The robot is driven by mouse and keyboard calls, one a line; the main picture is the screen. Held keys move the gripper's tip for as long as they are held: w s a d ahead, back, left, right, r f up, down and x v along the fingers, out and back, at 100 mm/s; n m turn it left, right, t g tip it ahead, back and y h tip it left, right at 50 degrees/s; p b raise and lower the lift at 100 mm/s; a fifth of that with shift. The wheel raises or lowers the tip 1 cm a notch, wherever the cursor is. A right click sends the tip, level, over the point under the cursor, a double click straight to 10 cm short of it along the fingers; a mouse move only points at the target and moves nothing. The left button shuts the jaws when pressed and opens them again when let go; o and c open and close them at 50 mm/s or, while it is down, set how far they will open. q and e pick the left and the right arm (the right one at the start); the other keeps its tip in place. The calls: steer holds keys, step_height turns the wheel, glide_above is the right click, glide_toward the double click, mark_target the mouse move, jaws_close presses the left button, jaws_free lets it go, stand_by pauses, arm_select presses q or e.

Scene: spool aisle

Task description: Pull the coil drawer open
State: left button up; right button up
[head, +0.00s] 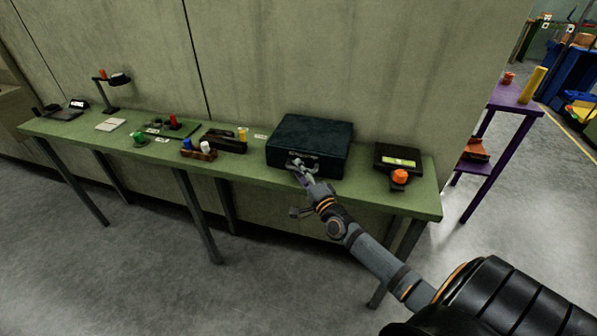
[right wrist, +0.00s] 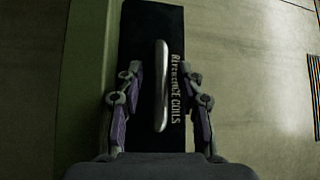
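The coil drawer is in a dark box (head: 312,138) on the green bench. Its dark front (right wrist: 176,30) carries the lettering "REFERENCE COILS" in the right wrist view. A pale bar handle (right wrist: 161,85) stands out on this front, which looks closed. My right gripper (head: 298,167) is at the box front. In the right wrist view its two fingers (right wrist: 166,78) are apart, one on each side of the handle, with gaps to it on both sides. Whether the fingertips reach past the bar is hard to tell. My left gripper is not in view.
The green bench (head: 250,172) runs along a wall. A dark device (head: 397,157) with an orange knob (head: 400,176) stands right of the box. Bottles, a tray and a lamp (head: 118,79) stand to the left. A purple table (head: 513,99) is beyond the wall's end.

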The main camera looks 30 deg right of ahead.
steer(key=shift+w+r, duration=0.1)
steer(key=shift+w, duration=0.45)
steer(key=shift+c, duration=0.4)
jaws_close()
